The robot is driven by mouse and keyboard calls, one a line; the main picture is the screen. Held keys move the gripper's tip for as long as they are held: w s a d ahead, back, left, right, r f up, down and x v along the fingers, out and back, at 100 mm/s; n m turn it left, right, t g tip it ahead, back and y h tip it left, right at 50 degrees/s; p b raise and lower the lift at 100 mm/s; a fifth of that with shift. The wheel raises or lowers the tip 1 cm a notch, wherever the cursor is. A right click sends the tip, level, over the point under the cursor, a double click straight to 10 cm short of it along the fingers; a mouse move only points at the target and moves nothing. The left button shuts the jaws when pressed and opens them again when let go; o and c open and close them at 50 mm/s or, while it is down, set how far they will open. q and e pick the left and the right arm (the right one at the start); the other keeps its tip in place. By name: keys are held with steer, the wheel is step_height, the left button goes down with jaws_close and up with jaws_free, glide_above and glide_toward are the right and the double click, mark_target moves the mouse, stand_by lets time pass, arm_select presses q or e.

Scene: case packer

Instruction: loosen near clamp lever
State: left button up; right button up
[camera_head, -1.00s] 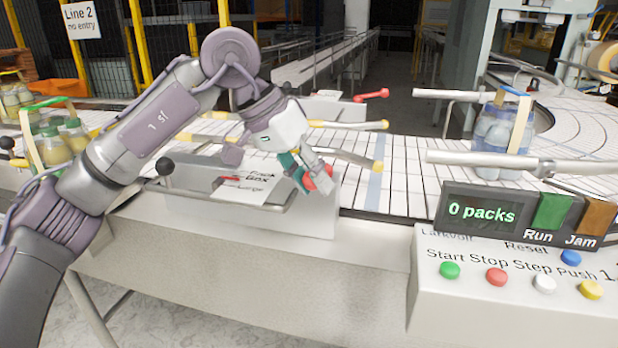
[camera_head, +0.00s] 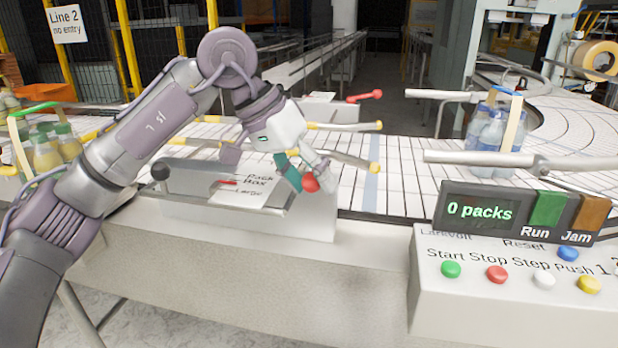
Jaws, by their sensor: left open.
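The near clamp lever's red knob (camera_head: 310,183) shows at the right end of the grey box on the conveyor's front side. My left gripper (camera_head: 305,174) reaches down over it from the left. Its fingers are open, one with a teal pad, and they stand around or right beside the knob. I cannot tell whether they touch it. The fingers hide most of this lever's arm. A second red lever (camera_head: 365,96) stands farther back across the belt, apart from the gripper. My right gripper is out of view.
Yellow-tipped guide rails (camera_head: 345,126) lie just behind my left gripper. A black-knobbed handle (camera_head: 160,170) is on the box at left. A control panel (camera_head: 500,285) with coloured buttons stands front right. Bottle packs (camera_head: 493,140) sit on the belt (camera_head: 410,180).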

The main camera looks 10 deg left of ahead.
arm_select(q)
steer(key=v, duration=1.2)
